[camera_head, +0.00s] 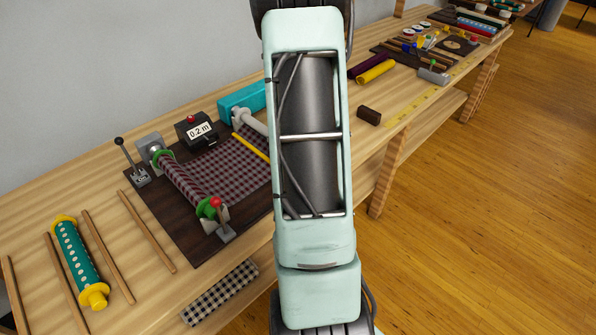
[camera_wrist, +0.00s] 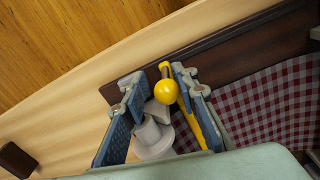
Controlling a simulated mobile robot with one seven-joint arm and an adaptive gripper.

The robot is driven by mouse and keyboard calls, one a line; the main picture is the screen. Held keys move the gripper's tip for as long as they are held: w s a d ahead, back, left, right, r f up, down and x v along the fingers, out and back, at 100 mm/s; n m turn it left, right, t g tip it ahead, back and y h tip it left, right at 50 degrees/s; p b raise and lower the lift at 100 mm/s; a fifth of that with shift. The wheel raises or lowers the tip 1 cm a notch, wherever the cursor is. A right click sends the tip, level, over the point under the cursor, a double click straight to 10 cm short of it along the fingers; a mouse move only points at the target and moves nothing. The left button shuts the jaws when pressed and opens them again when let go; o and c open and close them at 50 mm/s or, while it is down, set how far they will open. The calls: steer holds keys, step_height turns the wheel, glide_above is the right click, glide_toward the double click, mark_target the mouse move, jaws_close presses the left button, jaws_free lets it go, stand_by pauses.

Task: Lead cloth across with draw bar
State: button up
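The red checked cloth (camera_head: 228,165) leads off a roll (camera_head: 185,182) and lies over a dark brown board. It also shows at the right of the wrist view (camera_wrist: 270,108). The yellow draw bar (camera_head: 250,147) lies along the cloth's right edge in the head view. In the wrist view a yellow ball knob (camera_wrist: 166,91) sits between the fingertips of my gripper (camera_wrist: 158,86), close to the right finger. A yellow strip of the bar shows beside that finger. The fingers are apart. My arm hides the gripper in the head view.
A grey-white cylinder (camera_wrist: 153,138) stands below the knob, between the fingers. A dark brown block (camera_head: 369,116) lies to the right on the bench.

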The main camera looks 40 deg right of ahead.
steer(key=shift+a, duration=0.1)
step_height(320, 180, up, 12)
stand_by(0.7)
stand_by(0.4)
